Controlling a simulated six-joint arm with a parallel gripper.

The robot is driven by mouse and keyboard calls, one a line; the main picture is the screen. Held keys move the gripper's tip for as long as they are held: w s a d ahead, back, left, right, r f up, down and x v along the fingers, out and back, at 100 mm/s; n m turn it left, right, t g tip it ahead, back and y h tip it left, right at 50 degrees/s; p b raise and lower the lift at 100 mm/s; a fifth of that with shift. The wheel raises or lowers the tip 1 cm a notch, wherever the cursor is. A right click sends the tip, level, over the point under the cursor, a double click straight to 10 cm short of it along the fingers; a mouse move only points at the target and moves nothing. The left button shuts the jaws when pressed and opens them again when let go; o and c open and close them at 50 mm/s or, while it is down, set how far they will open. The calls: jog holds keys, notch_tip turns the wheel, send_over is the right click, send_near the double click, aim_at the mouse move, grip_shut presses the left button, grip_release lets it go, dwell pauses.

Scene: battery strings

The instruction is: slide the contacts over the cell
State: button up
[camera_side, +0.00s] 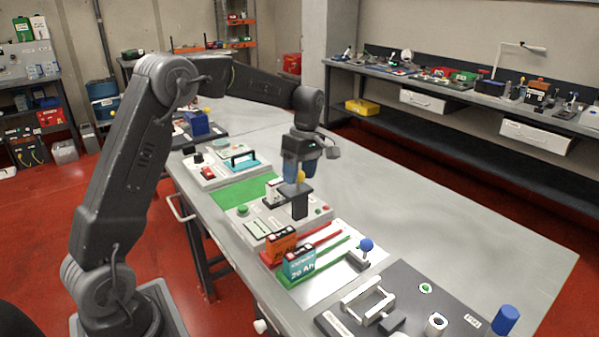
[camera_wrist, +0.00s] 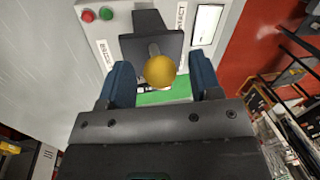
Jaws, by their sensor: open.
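A yellow ball knob (camera_wrist: 160,71) sits on a dark sliding piece (camera_wrist: 150,46), which I take to be the contacts' carriage. In the side view, the knob (camera_side: 301,176) is above the dark block (camera_side: 299,204) on a grey station (camera_side: 262,226). My gripper (camera_wrist: 161,80) is open, with one blue finger on each side of the knob. Whether the fingers touch it I cannot tell. From the side, my gripper (camera_side: 296,178) points down over the station. I cannot clearly make out a cell under the carriage; it is partly hidden.
An orange battery (camera_side: 282,243) and a teal battery (camera_side: 299,263) stand on a rail station with a blue knob (camera_side: 366,244). A dark board with a blue cylinder (camera_side: 505,319) lies in front. A green mat (camera_side: 243,191) lies behind. The table's right side is clear.

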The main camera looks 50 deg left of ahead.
jog(key=shift+c, duration=0.2)
grip_shut()
jog(key=shift+a, duration=2.9)
jog(key=shift+c, duration=1.4)
grip_release()
jog(key=o, duration=0.3)
jog(key=shift+d, duration=0.1)
jog(key=shift+w+a+r, duration=0.1)
jog(key=shift+w+r, duration=0.35)
jog(key=shift+r, duration=1.8)
jog(key=shift+w+a+r, duration=0.1)
jog(key=shift+w+r, duration=0.3)
jog(key=shift+r, duration=1.9)
jog(key=shift+w+a+r, duration=0.1)
jog(key=shift+w+r, duration=0.35)
jog(key=shift+r, duration=1.8)
